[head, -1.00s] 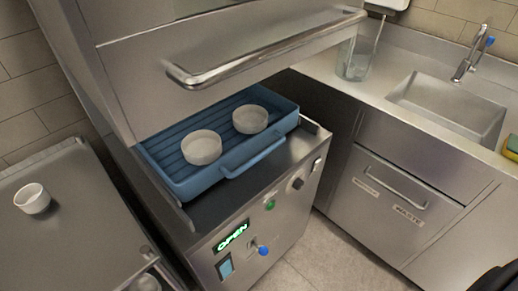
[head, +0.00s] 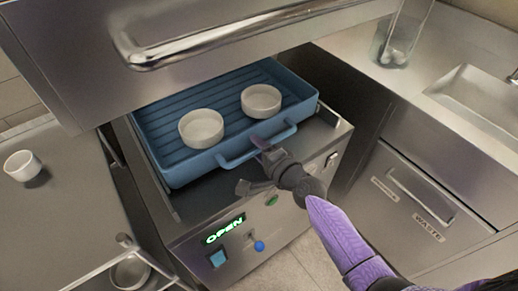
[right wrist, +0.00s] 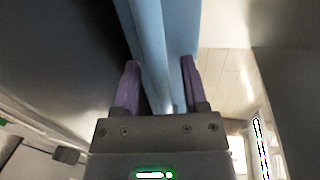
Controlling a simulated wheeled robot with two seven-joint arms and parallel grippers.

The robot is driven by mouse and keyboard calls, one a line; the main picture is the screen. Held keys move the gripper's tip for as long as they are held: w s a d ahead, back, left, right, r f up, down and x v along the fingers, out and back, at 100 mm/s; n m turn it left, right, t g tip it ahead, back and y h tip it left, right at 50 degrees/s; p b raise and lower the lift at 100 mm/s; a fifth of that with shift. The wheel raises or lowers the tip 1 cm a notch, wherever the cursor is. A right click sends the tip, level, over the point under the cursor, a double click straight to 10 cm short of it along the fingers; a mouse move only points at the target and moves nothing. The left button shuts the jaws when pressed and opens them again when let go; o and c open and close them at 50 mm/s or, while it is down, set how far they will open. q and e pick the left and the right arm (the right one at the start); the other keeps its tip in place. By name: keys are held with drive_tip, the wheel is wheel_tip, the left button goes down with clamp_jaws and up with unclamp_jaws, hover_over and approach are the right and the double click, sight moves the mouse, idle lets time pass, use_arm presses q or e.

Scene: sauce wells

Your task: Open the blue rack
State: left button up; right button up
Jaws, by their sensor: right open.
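The blue rack (head: 165,135) sits in the steel machine under the raised hood, with its handle (head: 240,153) on the front side. Two white round bowls stand in it, a left one (head: 201,128) and a right one (head: 261,101). In the right wrist view the open fingers (right wrist: 158,85) stand on either side of the blue handle bar (right wrist: 152,45). Whether either finger touches it I cannot tell. My left gripper is not in view.
The hood's steel bar handle (head: 240,35) hangs above the rack. A lit OPEN display (head: 224,229) is on the machine front. A steel side table (head: 65,215) with a white cup (head: 22,165) stands left. A sink (head: 480,100) and glass jar (head: 400,40) are right.

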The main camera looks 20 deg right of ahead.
drive_tip(key=shift+w, duration=0.1)
drive_tip(key=shift+c, duration=0.3)
clamp_jaws()
idle(1.1)
